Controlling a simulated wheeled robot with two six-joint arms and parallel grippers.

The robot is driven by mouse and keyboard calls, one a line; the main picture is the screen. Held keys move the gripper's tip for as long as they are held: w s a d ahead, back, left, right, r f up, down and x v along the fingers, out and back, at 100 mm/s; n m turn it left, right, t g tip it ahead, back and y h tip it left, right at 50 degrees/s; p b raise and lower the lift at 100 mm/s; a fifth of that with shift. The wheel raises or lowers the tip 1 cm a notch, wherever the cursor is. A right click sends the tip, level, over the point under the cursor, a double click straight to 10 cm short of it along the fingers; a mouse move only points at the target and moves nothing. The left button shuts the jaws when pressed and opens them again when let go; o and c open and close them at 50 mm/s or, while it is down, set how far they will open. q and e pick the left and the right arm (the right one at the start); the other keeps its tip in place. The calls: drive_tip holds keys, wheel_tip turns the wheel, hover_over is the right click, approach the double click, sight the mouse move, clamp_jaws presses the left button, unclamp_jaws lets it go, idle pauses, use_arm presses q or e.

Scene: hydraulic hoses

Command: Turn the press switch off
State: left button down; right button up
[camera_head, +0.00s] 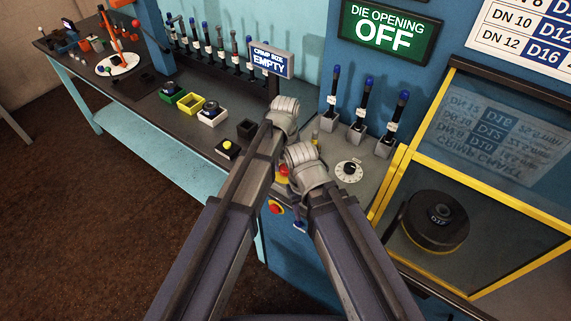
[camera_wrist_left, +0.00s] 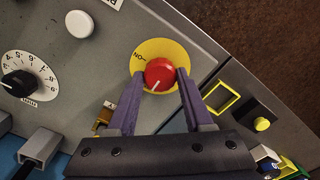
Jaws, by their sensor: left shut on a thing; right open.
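The press switch, a red round knob (camera_wrist_left: 160,74) on a yellow disc (camera_wrist_left: 176,53), sits on the grey press panel in the left wrist view. The word ON shows at the disc's edge, and a white line marks the knob. My left gripper (camera_wrist_left: 157,84) has its purple fingers on both sides of the knob and is shut on it. In the head view the switch (camera_head: 282,170) shows only partly between my arms. The left fingers are hidden there. My right arm ends lower, by the press front; its gripper (camera_head: 305,170) is empty, with the fingers mostly hidden.
A black dial (camera_head: 348,170) and several blue-tipped levers (camera_head: 367,97) are to the right on the panel. Another red button (camera_head: 275,207) is on the front face. The screen (camera_head: 388,30) reads DIE OPENING OFF. A sign (camera_head: 269,61) reads CRIMP SIZE EMPTY. Trays line the bench at left.

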sight(285, 167)
idle(0.4)
use_arm(q)
drive_tip(key=shift+c, duration=1.5)
unclamp_jaws()
wheel_tip(285, 167, up, 8)
drive_tip(key=p, duration=0.8)
drive_tip(key=shift+f, duration=0.1)
